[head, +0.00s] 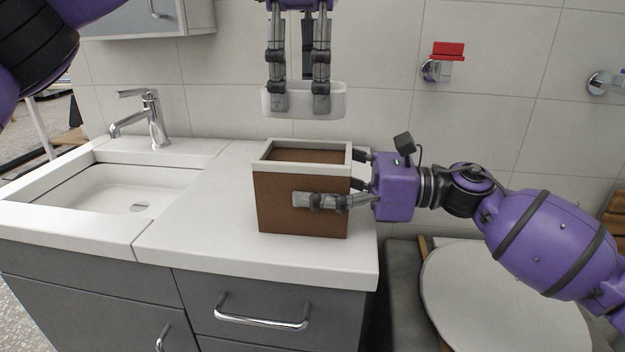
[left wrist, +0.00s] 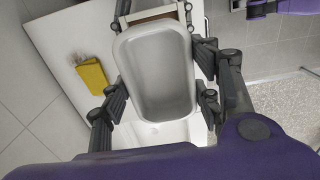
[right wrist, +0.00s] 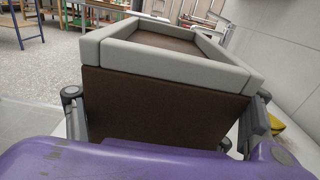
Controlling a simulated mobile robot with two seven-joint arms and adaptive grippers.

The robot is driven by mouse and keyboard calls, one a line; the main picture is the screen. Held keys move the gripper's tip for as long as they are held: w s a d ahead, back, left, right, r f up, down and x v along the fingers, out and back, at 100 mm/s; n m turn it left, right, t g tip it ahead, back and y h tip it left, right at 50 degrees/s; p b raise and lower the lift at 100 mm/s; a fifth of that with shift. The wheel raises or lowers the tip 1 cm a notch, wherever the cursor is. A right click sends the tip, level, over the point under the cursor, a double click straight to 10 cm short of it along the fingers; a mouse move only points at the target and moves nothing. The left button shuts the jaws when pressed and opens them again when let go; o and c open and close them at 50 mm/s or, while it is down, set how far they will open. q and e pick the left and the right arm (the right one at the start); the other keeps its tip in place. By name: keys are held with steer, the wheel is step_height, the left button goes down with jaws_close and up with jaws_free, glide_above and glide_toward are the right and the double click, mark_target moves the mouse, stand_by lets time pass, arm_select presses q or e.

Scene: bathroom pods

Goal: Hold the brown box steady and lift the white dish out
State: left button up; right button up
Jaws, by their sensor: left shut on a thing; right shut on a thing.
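The brown box (head: 302,202), with a pale grey rim, stands upright on the white counter. My right gripper (head: 330,177) is shut on it from the right, one finger along its front wall and the other behind. The box fills the right wrist view (right wrist: 160,102), and its top looks open and dark inside. The white dish (head: 336,100) hangs in the air above the box, clear of its rim. My left gripper (head: 298,103) comes down from above and is shut on the dish. In the left wrist view the dish (left wrist: 160,65) is empty, between the fingers.
The white counter (head: 190,225) is clear left of the box, up to the sink (head: 130,190) and tap (head: 150,120). A yellow object (left wrist: 92,75) lies on the counter. A tiled wall stands behind, with a red-topped holder (head: 447,55). A round white lid (head: 495,295) is at right.

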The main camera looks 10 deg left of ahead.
stand_by(0.3)
steer(key=o, duration=1.3)
steer(key=shift+o, duration=0.2)
steer(key=shift+d, duration=0.1)
